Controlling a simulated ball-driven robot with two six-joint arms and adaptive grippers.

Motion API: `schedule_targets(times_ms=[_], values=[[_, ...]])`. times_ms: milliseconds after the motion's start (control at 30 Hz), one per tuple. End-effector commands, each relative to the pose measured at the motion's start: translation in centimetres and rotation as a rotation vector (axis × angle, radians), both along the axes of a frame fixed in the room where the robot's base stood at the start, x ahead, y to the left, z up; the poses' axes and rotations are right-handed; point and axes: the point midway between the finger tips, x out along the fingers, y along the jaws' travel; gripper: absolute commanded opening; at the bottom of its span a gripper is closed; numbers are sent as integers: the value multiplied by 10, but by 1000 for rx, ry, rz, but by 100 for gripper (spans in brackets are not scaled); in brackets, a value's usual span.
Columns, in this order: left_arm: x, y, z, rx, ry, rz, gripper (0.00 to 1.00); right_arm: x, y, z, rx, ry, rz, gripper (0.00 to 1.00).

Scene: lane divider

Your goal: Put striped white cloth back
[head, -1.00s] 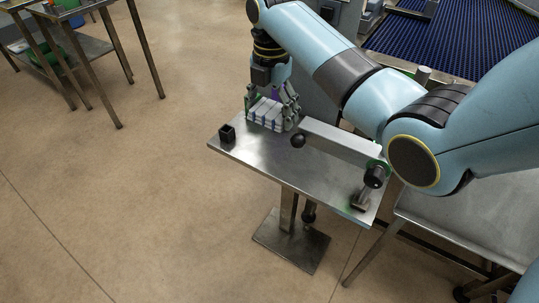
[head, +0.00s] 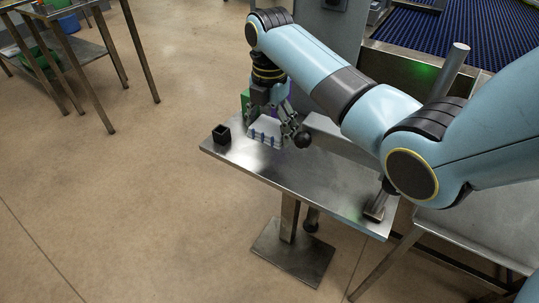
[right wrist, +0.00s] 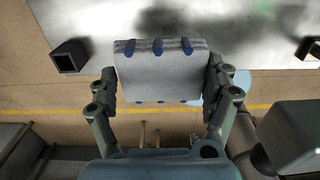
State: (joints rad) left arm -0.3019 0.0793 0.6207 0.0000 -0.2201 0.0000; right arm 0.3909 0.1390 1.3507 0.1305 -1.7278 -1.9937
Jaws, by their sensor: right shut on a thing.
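The striped white cloth (head: 264,133) is a folded pad with blue stripes. In the right wrist view the cloth (right wrist: 162,78) sits squarely between both fingers, its blue stripes along its upper and lower edges. My right gripper (head: 268,125) is shut on it, above the left part of the small steel table (head: 320,178); in the right wrist view the gripper (right wrist: 165,85) has a finger at each side of the cloth. I cannot tell whether the cloth touches the table. My left gripper is not in view.
A black open box (head: 221,134) stands left of the cloth, also in the right wrist view (right wrist: 70,57). A black ball knob (head: 303,140) is close right of the gripper, on a grey bar partly behind my arm.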

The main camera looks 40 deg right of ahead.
Motion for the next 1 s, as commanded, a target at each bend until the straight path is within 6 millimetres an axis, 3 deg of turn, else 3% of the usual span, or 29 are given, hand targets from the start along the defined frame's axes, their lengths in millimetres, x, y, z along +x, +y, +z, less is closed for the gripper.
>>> schedule_targets(times_ms=[100,367,500,867,900,1000], values=[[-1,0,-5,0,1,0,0,-1,0,-23,0,2,0,54],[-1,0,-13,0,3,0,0,-1,0,-59,1,4,0,54],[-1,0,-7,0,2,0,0,-1,0,-74,1,3,0,54],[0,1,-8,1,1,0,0,-1,0,-79,1,0,1,54],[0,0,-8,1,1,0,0,-1,0,-79,0,0,1,89],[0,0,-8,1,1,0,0,-1,0,-79,0,0,1,100]])
